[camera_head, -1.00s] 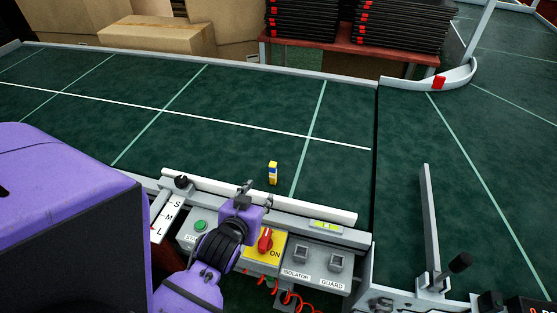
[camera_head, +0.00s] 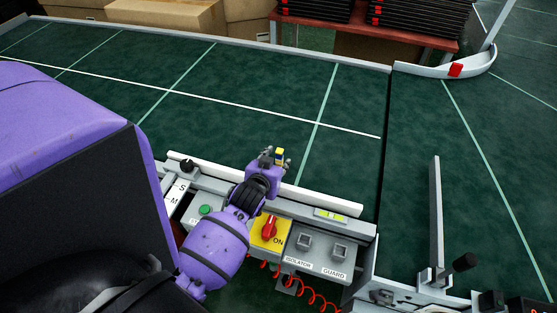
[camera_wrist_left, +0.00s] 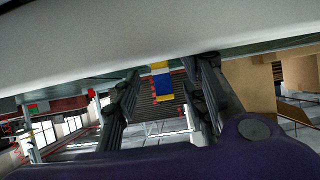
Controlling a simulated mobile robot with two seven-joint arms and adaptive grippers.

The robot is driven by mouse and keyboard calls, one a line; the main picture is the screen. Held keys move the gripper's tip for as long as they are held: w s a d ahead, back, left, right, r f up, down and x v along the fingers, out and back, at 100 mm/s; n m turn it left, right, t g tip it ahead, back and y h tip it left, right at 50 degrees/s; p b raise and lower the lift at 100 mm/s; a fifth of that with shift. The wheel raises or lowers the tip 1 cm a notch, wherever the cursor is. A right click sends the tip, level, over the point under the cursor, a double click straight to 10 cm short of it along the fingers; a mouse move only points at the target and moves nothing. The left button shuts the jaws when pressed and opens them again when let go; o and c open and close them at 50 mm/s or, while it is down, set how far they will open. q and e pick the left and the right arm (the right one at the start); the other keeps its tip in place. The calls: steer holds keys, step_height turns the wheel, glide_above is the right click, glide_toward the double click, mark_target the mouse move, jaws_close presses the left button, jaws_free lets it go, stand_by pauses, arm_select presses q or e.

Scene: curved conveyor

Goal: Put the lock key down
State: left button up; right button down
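My right gripper is not in view.
A control panel with a red switch on a yellow plate (camera_head: 270,230), a green button (camera_head: 205,210) and isolator and guard sockets (camera_head: 304,243) lies under my left forearm. A white rail (camera_head: 330,201) edges the green belt (camera_head: 240,100), which is otherwise clear.

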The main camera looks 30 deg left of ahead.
mark_target(279, 160)
arm_select(q)
steer(key=shift+x, duration=1.95)
jaws_close()
